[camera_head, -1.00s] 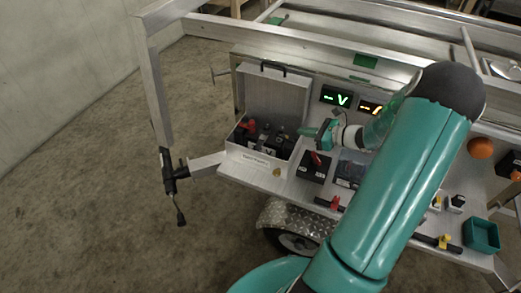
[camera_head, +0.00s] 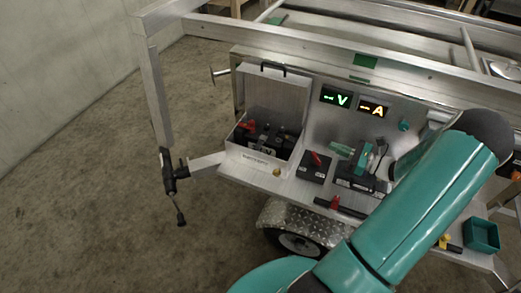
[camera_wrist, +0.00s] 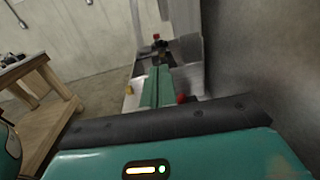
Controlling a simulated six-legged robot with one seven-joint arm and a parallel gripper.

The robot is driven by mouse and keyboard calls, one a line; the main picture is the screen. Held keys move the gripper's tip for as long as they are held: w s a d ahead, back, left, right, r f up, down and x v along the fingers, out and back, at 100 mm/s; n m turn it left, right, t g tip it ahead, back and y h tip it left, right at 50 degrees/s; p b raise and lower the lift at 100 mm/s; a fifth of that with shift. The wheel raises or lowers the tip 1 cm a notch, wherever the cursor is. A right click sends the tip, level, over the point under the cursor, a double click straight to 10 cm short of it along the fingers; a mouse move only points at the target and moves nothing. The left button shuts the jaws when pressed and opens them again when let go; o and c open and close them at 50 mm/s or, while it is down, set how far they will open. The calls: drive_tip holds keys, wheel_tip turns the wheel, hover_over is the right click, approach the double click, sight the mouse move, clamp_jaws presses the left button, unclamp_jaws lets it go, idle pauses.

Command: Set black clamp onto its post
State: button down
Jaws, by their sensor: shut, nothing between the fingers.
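A black battery (camera_head: 262,148) sits in the open-lidded metal box (camera_head: 275,95). A red clamp (camera_head: 247,126) shows at its left. A dark shape (camera_head: 286,134) at its right looks like the black clamp, but it is too small to tell how it sits on a post. My gripper (camera_head: 340,149) is shut and empty, right of the box and apart from it, above the shelf. In the wrist view its green fingers (camera_wrist: 156,88) lie together, pointing toward the box, where a red part (camera_wrist: 156,37) and dark parts show.
A black block with a red lever (camera_head: 315,160) stands left of my gripper, and another black block (camera_head: 357,182) stands below it. A teal bin (camera_head: 482,236) is at right. A wooden table (camera_wrist: 45,95) shows in the wrist view.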

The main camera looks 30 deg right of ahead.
drive_tip(key=v, duration=0.5)
drive_tip(key=w+a+r+n+g, duration=0.2)
drive_tip(key=a+r+n+g, duration=0.25)
drive_tip(key=a, duration=0.35)
drive_tip(key=w+a+r+n+g+h, duration=0.1)
drive_tip(key=w+a+r+n+g, duration=0.1)
drive_tip(key=a+r+n+g, duration=0.45)
drive_tip(key=w+a+r+n+g, duration=0.15)
drive_tip(key=a+n, duration=0.25)
drive_tip(key=a, duration=0.6)
drive_tip(key=s+a+r+n+g+h, duration=0.1)
drive_tip(key=s+a+r+n+h, duration=0.3)
drive_tip(key=a, duration=0.4)
drive_tip(key=shift+a+r+n+h, duration=0.25)
drive_tip(key=shift+r+n+h, duration=0.35)
drive_tip(key=shift+r+n, duration=0.5)
drive_tip(key=shift+s+f+n+g, duration=0.1)
drive_tip(key=shift+f+n+g, duration=0.05)
drive_tip(key=shift+n+g, duration=0.15)
drive_tip(key=s+a+r+n+t+h, duration=0.3)
drive_tip(key=s+a+r+n+t, duration=0.1)
drive_tip(key=s+a+r+n, duration=0.1)
drive_tip(key=a+r+n, duration=0.1)
drive_tip(key=n, duration=0.1)
drive_tip(key=shift+s+n, duration=0.35)
drive_tip(key=shift+n, duration=0.05)
